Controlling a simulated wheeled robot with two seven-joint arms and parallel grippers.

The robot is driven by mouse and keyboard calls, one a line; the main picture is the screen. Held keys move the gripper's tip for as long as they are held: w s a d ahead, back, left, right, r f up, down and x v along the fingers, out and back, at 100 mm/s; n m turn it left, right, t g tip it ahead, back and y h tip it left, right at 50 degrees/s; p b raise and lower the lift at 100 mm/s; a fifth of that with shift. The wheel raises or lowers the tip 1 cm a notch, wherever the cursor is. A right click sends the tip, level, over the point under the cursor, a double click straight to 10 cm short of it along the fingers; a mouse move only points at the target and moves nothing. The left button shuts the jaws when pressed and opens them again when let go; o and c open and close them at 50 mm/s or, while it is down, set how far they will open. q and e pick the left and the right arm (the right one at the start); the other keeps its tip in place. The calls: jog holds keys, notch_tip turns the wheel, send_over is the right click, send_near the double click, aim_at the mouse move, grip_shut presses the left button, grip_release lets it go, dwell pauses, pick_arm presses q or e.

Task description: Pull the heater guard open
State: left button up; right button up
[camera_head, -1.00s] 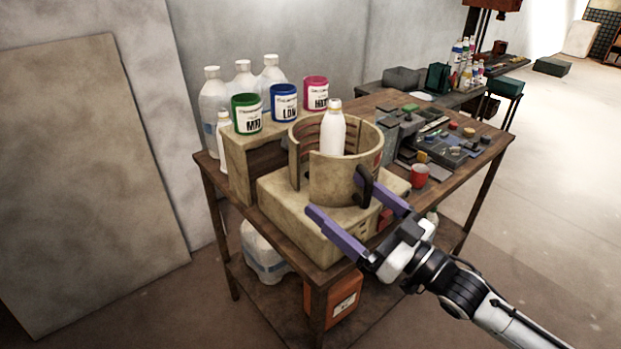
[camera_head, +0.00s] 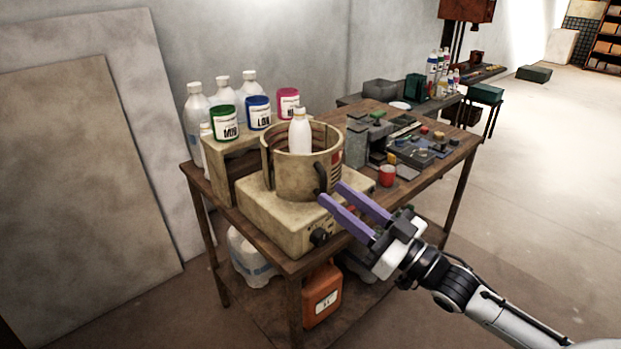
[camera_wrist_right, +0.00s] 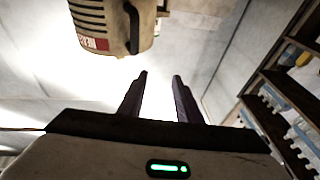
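The heater guard (camera_head: 295,177) is a beige curved shield with a dark handle (camera_head: 320,178) on its front right side. It stands on a beige heater box (camera_head: 285,222) around a white bottle (camera_head: 300,133). My right gripper (camera_head: 331,192) has purple fingers, apart and empty, with tips close to the handle's lower end. In the right wrist view the guard (camera_wrist_right: 97,22) and handle (camera_wrist_right: 133,28) are beyond the fingertips (camera_wrist_right: 160,75), slightly to the left, with nothing between the fingers. My left gripper is not in view.
The heater stands on a wooden table (camera_head: 405,192). Green, blue and pink labelled jars (camera_head: 258,112) stand on a shelf behind it. A red cup (camera_head: 387,175) and a cluttered tray of parts lie to the right.

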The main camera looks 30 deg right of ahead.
jog(key=s+d+p, duration=0.1)
jog(key=s, duration=0.6)
jog(key=shift+s+f, duration=0.25)
dwell(0.6)
jog(key=shift+d, duration=0.1)
dwell(0.4)
jog(key=s+a+f+m+g+h, duration=0.1)
jog(key=a+f+g+h, duration=0.15)
jog(key=f, duration=0.75)
jog(key=s+a+f+m+g+h, duration=0.1)
jog(key=f+g+h, duration=0.15)
jog(key=f, duration=0.75)
jog(key=s+a+f+g, duration=0.3)
jog(key=s+a+f, duration=0.1)
jog(key=a+f, duration=0.3)
jog(key=s+a+f+g, duration=0.3)
jog(key=a+f, duration=0.3)
jog(key=f, duration=0.2)
jog(key=shift+s+a+n+g+y, duration=0.4)
jog(key=shift+s, duration=0.5)
